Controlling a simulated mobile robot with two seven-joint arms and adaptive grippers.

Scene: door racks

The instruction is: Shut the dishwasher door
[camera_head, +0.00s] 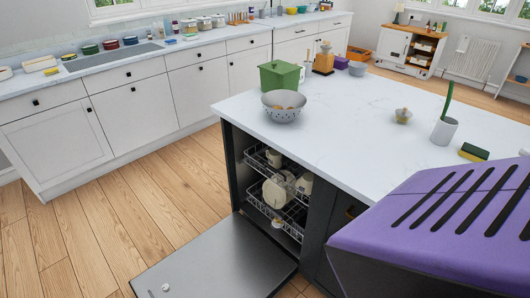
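The dishwasher door (225,262) is folded down and open, lying about level just above the floor at the bottom of the head view. Its grey inner face is up, with a small white round part near its outer left end. The dishwasher (232,165) sits under the white island top. Its upper rack (256,168) and lower rack (289,227) hold cups and plates and appear to sit inside or nearly so; I cannot tell exactly. The door's near edge is cut off by the frame. Neither of my grippers shows.
The island worktop (340,128) carries a colander (283,106), a green canister (279,76) and a white pot (443,130). A purple slotted shape hides the near right. White cabinets (125,112) line the left wall. The wooden floor (100,235) left of the door is clear.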

